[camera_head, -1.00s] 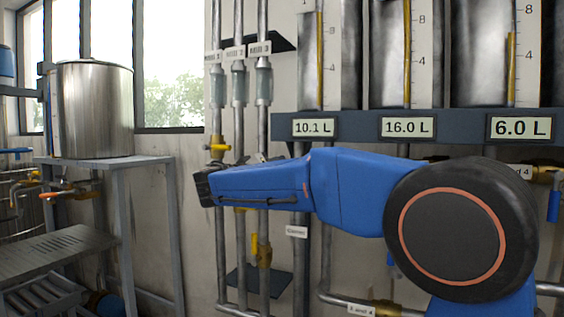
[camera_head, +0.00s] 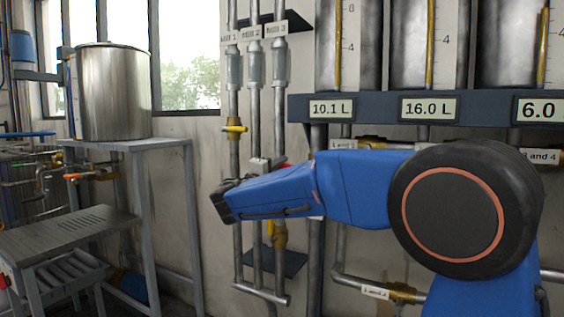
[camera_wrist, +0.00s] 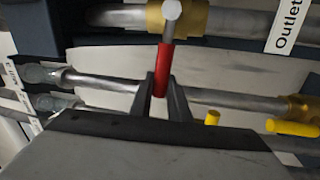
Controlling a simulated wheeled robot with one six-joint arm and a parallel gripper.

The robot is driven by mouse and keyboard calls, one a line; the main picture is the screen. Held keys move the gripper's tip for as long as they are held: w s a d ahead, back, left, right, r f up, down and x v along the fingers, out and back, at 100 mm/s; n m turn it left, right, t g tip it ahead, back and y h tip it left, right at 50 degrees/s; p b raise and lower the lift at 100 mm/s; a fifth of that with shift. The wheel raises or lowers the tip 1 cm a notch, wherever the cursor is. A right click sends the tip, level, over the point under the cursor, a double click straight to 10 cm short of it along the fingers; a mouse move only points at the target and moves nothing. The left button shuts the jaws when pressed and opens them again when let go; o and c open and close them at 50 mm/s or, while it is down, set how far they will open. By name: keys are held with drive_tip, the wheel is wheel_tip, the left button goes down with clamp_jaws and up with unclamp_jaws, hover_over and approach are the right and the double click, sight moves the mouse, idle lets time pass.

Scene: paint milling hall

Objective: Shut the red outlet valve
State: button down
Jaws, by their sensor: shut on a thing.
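The red outlet valve lever (camera_wrist: 165,62) shows in the wrist view. It runs down from the pale stem of a brass valve body (camera_wrist: 192,20), crosswise to the pipe in this view. A white label reading "Outlet" (camera_wrist: 287,27) is beside it. My gripper (camera_wrist: 161,80) has its two dark fingers on either side of the lever's free end and is shut on it. In the head view, a small bit of red (camera_head: 284,166) shows just above my blue arm. My arm hides the rest of the valve there, and my fingers cannot be made out.
Yellow-handled valves on neighbouring pipes are close by, one at the upper left (camera_head: 235,128) and one below my arm (camera_head: 279,234). Sight tanks with litre displays (camera_head: 332,108) hang above. A steel pot (camera_head: 112,92) stands on a grey stand at left.

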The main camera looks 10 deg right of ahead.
drive_tip(key=shift+f+n, duration=0.55)
drive_tip(key=shift+n, duration=0.15)
drive_tip(key=shift+f, duration=0.1)
drive_tip(key=c, duration=1.7)
unclamp_jaws()
drive_tip(key=shift+o, duration=0.2)
drive_tip(key=v, duration=1.7)
drive_tip(key=shift+s, duration=0.3)
